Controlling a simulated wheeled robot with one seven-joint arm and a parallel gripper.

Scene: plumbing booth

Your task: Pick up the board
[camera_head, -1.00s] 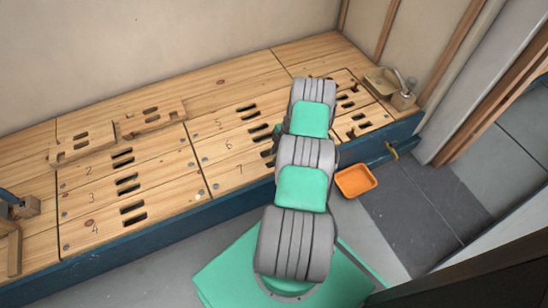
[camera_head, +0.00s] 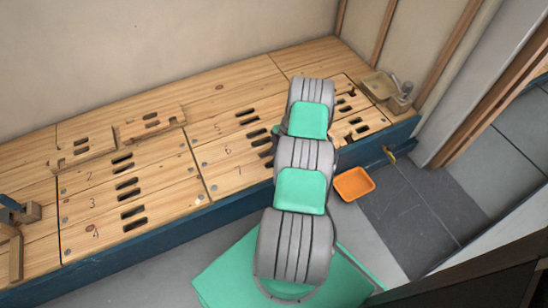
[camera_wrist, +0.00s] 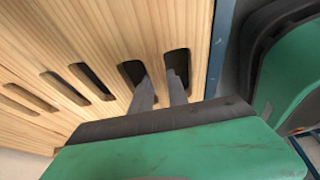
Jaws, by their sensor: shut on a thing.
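The wooden board (camera_wrist: 100,40) with a row of dark oblong slots fills much of the wrist view. My gripper (camera_wrist: 160,82) has its two grey fingers in the two adjacent slots nearest the board's blue-edged end. The fingers are shut on the strip of wood between those slots. The fingertips are hidden inside the slots. In the head view my arm covers the gripper and most of the spot where it holds. A slotted wooden part (camera_head: 358,128) shows just right of my arm there.
The wooden bench (camera_head: 230,85) has a blue front. A small wooden block with a tap (camera_head: 395,95) stands at the right end. An orange tray (camera_head: 354,184) lies on the floor.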

